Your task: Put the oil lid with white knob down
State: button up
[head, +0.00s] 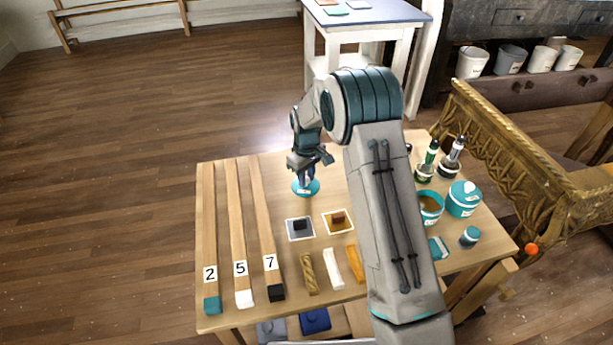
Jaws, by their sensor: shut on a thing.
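My gripper (307,176) is over the back middle of the wooden table. It is shut on the teal oil lid (313,189), holding it from above. The lid looks level, with a small pale mark on its front. The fingers hide its knob. I cannot tell whether the lid touches the table or hangs just above it. An open teal pot (421,217) with brown contents stands at the right, partly behind my arm.
The wooden table (220,312) holds three numbered sticks (237,220) at left, two square swatches (300,236) in front of the lid, and short bars (333,269). A closed teal pot (462,203), jar (469,238) and bottles (432,151) stand right. Table around the lid is clear.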

jog(key=shift+f, duration=0.1)
jog(key=o, duration=1)
jog(key=shift+c, duration=0.2)
notch_tip(320, 180, up, 12)
jog(key=s+d+r+m, duration=0.2)
jog(key=s+d+r, duration=0.2)
jog(key=s+r, duration=0.3)
jog(key=s+d+r+m+t, duration=0.1)
jog(key=s+d+m, duration=0.2)
jog(key=s, duration=1)
jog(key=s+d+r+m+t, duration=0.1)
jog(key=s+d, duration=0.4)
jog(key=s, duration=0.8)
jog(key=r+m, duration=0.1)
jog(key=m, duration=0.1)
jog(key=shift+s+d+m+p, duration=0.15)
jog(key=shift+s+m+p, duration=0.05)
jog(key=shift+m+p, duration=0.15)
